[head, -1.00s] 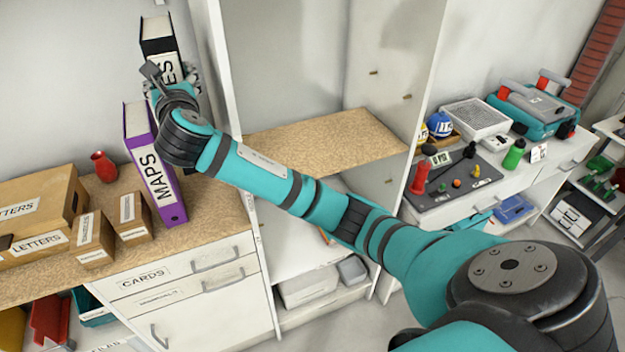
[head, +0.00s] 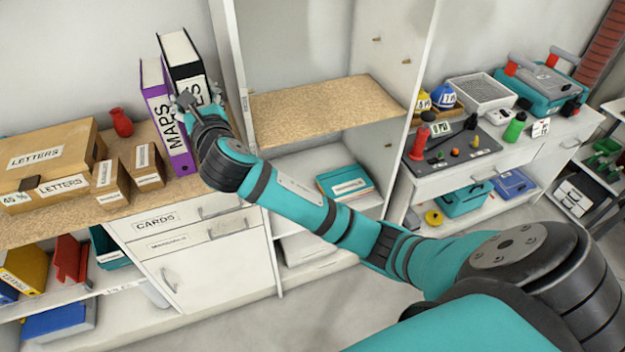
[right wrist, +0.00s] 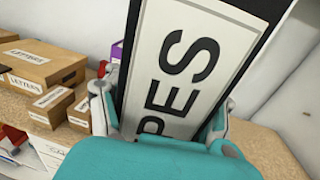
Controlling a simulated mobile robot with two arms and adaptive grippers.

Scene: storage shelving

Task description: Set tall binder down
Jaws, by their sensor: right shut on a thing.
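The tall binder (head: 181,56) is black with white page edges and a white spine label ending in "ES". It stands nearly upright, leaning slightly, close to the right of a purple MAPS binder (head: 157,98) on the wood-topped counter. My right gripper (head: 194,98) is shut on its spine side. In the right wrist view, the fingers (right wrist: 160,118) sit at both sides of the label (right wrist: 185,68). The binder's lower end is hidden behind my gripper, so I cannot tell whether it touches the counter. My left gripper is not in view.
A white upright panel (head: 232,75) of the tall shelf stands just right of the binder. A red vase (head: 121,123) and cardboard boxes (head: 52,160) are left of the purple binder on the counter (head: 95,205). The shelf board (head: 320,108) is bare.

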